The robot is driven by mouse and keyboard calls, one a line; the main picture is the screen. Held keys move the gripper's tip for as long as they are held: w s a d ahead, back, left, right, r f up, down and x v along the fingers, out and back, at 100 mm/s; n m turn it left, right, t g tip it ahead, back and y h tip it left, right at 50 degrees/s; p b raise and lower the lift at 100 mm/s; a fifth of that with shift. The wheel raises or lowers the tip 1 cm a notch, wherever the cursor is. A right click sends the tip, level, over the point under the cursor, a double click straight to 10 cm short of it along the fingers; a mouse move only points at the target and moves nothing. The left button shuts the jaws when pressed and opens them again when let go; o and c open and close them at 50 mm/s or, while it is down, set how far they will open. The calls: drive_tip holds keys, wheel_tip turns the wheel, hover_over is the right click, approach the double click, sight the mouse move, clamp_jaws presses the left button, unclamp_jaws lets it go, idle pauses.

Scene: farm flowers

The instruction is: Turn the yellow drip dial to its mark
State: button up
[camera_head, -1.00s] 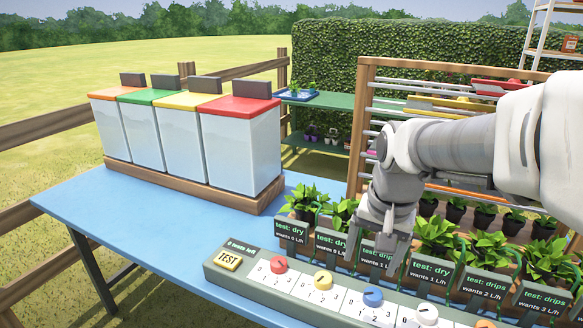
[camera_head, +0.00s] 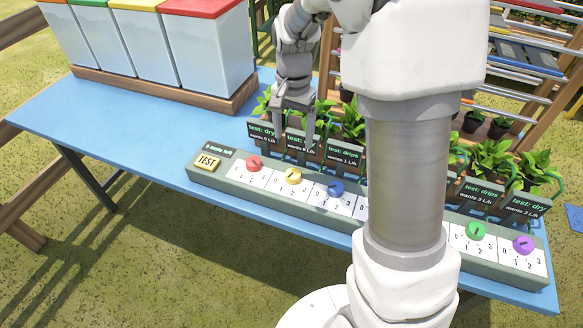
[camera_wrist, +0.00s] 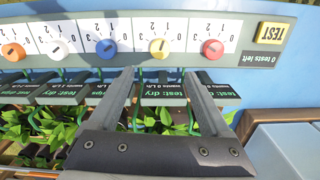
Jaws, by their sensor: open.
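The yellow drip dial (camera_head: 293,176) sits on the grey control box, second from the left, with a pointer line across it. In the wrist view, which is upside down, the yellow dial (camera_wrist: 158,48) is straight ahead between the fingers' lines. My gripper (camera_head: 294,143) hangs above the plant signs just behind the yellow dial. In the wrist view my gripper (camera_wrist: 160,76) is open and empty, its fingers apart from the dial. Numbers 0 to 3 are printed around the dial; which one is its mark I cannot tell.
A red dial (camera_head: 254,163) and a blue dial (camera_head: 336,187) flank the yellow one. The TEST button (camera_head: 207,162) is at the box's left end. Signs and potted plants (camera_head: 354,118) stand behind. My arm hides part of the box. The blue table (camera_head: 120,130) is clear at left.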

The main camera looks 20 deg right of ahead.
sight(293, 173)
wheel_tip(293, 173, down, 13)
drive_tip(key=shift+b, duration=0.9)
clamp_jaws()
